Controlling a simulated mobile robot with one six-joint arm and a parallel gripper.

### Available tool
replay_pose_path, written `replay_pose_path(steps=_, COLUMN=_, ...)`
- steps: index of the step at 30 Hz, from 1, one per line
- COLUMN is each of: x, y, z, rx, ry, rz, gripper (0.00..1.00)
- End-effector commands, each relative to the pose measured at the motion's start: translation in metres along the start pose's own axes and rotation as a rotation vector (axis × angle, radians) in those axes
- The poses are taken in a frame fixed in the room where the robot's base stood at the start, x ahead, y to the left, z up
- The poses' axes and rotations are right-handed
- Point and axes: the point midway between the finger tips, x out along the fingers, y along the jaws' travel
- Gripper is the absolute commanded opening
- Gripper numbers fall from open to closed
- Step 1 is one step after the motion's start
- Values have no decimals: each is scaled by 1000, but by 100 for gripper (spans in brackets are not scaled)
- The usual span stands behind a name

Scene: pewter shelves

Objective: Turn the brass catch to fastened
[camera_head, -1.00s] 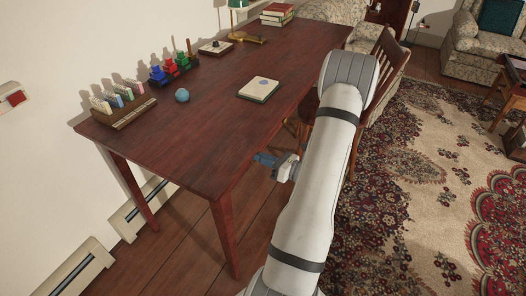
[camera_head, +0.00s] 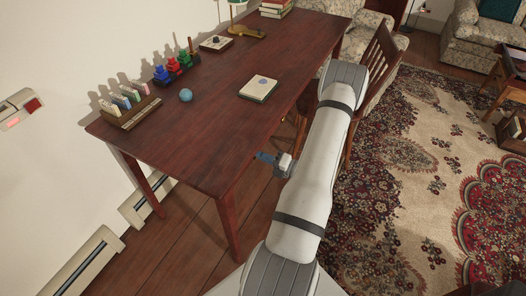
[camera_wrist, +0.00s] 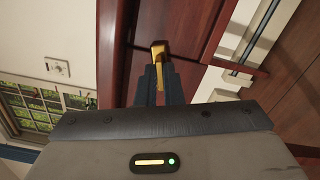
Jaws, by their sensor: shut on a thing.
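The brass catch (camera_wrist: 158,50) is a small brass-coloured bar in the wrist view, against the dark red wood of the desk. My gripper (camera_wrist: 159,72) is shut on it, with one dark finger on each side of the bar's lower part. The upper end of the bar shows beyond the fingertips. In the head view my gripper (camera_head: 266,157) is at the near right edge of the desk (camera_head: 215,115). The catch cannot be made out there.
On the desk are a book (camera_head: 259,88), a blue ball (camera_head: 185,95), a rack of coloured cards (camera_head: 126,107) and a stand of coloured pieces (camera_head: 176,66). A wooden chair (camera_head: 374,78) stands close beyond my arm. A patterned rug (camera_head: 430,170) lies to the right.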

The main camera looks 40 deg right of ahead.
Motion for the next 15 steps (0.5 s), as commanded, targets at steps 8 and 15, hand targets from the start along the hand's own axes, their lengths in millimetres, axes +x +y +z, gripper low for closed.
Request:
replay_pose_path(steps=8, x=0, y=1, z=2, rx=196, ry=-3, rz=0, gripper=0)
replay_pose_path(steps=15, x=0, y=0, z=2, rx=297, ry=-3, rz=0, gripper=0)
